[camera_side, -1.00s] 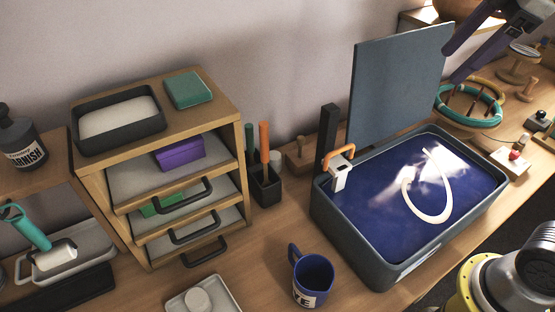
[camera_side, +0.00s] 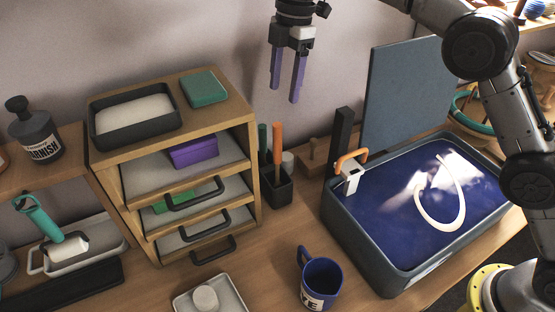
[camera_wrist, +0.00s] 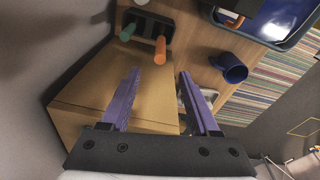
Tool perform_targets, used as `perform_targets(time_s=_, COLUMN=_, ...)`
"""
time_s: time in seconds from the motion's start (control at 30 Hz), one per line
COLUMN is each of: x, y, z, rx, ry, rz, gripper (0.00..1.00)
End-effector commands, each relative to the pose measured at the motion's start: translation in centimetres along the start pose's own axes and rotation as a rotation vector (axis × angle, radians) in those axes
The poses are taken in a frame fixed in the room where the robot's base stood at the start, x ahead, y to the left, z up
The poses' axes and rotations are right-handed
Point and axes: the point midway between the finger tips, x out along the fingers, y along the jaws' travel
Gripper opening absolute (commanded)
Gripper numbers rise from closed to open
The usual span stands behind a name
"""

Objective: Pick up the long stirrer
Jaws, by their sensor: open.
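A black holder (camera_side: 270,188) stands on the bench right of the drawer cabinet, with two upright sticks in it. The orange stick (camera_side: 278,148) stands a little taller than the green stick (camera_side: 263,138); I take the orange one as the long stirrer. My gripper (camera_side: 285,93) is open and empty, pointing down, above the holder and apart from the sticks. In the wrist view the orange stick (camera_wrist: 160,50) shows just beyond the gap between my fingertips (camera_wrist: 160,74), and the green stick (camera_wrist: 128,32) is further up and left. Their lower ends are hidden in the holder (camera_wrist: 146,25).
The wooden drawer cabinet (camera_side: 253,180) stands close left of the holder. A blue vat (camera_side: 340,220) with an upright lid (camera_side: 400,95) and an orange-handled clip (camera_side: 350,170) is to the right. A blue mug (camera_side: 320,282) and a pale tray (camera_side: 185,302) stand in front.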

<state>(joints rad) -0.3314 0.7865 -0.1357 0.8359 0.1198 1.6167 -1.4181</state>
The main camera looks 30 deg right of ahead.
Motion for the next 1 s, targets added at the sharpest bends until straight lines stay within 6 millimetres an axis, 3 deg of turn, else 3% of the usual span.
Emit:
perform_targets(time_s=0.5, x=8.1, y=-0.2, z=-0.6, rx=-0.009, ry=-0.004, rz=-0.025, gripper=0.62)
perform_targets(time_s=0.83, x=10.7, y=-0.2, z=-0.5, rx=-0.008, ry=-0.003, rz=-0.024, gripper=0.62)
perform_targets(time_s=1.0, x=13.1, y=-0.2, z=-0.2, rx=-0.008, ry=-0.004, rz=-0.025, gripper=0.62)
